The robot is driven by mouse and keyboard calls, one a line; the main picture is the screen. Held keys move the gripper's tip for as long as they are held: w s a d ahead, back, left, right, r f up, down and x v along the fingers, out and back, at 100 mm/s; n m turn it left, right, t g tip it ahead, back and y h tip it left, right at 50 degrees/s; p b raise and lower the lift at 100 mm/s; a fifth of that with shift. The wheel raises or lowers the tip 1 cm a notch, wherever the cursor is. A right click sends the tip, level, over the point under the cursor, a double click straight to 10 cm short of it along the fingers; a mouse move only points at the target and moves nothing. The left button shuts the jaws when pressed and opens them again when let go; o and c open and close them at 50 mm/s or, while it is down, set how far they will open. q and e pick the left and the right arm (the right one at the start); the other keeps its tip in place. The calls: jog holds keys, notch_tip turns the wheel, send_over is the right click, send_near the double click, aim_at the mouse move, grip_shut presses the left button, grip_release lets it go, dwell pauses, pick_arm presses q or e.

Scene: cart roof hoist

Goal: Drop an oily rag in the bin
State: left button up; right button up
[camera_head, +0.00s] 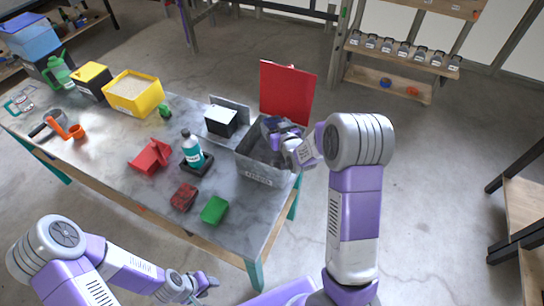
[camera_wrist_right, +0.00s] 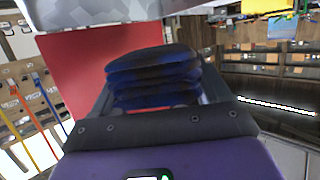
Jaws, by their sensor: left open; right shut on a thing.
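A grey open-topped metal bin (camera_head: 258,172) with a label on its front stands at the right end of the table. Its red lid (camera_head: 287,90) stands upright behind it, and red also fills the left of the right wrist view (camera_wrist_right: 75,60). My right gripper (camera_head: 279,132) is over the bin's opening, shut on a dark blue, folded-looking rag (camera_wrist_right: 152,72). In the head view the rag is small and partly hidden by the gripper. Whether it touches the bin is unclear. My left gripper (camera_head: 207,284) is open and empty, low in front of the table.
On the grey table (camera_head: 120,145) are a teal-and-white bottle (camera_head: 192,150) in a dark tray, a red bracket-like object (camera_head: 150,156), red (camera_head: 184,197) and green (camera_head: 214,210) blocks, and a black-and-white box (camera_head: 221,121) close left of the bin. A yellow sand-filled box (camera_head: 133,93) stands further left.

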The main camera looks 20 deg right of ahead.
jog(key=o, duration=1)
jog(key=v, duration=0.7)
jog(key=shift+s+r, duration=0.1)
jog(key=shift+s, duration=0.15)
